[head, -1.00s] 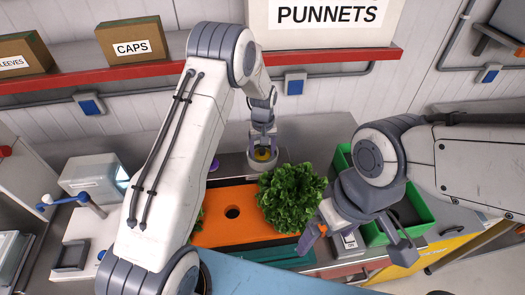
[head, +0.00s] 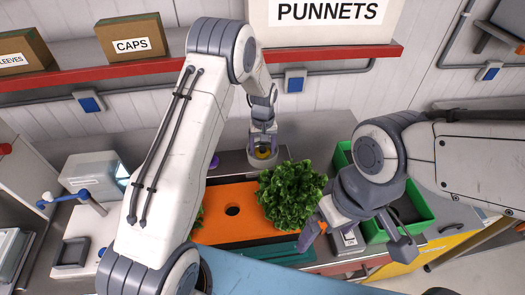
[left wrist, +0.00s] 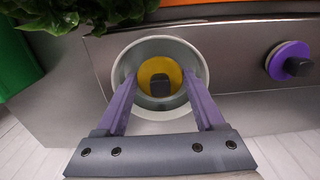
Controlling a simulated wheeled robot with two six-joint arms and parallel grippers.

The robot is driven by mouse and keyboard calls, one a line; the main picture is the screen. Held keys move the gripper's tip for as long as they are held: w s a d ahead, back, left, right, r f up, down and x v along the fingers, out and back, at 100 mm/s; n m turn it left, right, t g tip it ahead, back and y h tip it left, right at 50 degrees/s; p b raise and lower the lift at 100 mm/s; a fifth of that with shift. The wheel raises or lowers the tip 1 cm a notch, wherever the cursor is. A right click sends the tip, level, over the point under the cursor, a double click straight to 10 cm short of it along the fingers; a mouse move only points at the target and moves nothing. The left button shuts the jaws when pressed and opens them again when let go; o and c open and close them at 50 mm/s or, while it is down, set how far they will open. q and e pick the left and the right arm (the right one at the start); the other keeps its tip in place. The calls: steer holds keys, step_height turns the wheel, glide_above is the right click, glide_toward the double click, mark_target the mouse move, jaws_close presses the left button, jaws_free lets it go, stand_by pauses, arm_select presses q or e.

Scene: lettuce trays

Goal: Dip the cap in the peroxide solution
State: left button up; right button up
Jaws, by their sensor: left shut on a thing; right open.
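My left gripper (head: 263,143) is shut on the dark knob of a yellow cap (left wrist: 160,74). The cap is framed by the pale rim of a round bowl (left wrist: 152,43), and my fingers reach down over the near rim. In the head view the yellow cap (head: 263,153) shows between the fingers and the bowl is mostly hidden by them. I cannot tell how deep the cap sits or whether it touches liquid. My right gripper (head: 356,240) is open and empty, in front of the green crate.
A purple cap (left wrist: 288,60) with a dark knob lies on the metal counter, beside the bowl. An orange tray (head: 245,190) with a hole and a leafy lettuce (head: 290,193) are close in front. The green crate (head: 420,212) stands right. A red shelf edge (head: 200,66) runs behind.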

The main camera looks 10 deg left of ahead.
arm_select(q)
steer(key=shift+r, duration=0.1)
stand_by(0.3)
steer(key=shift+r+p, duration=2.8)
steer(key=shift+r, duration=1.3)
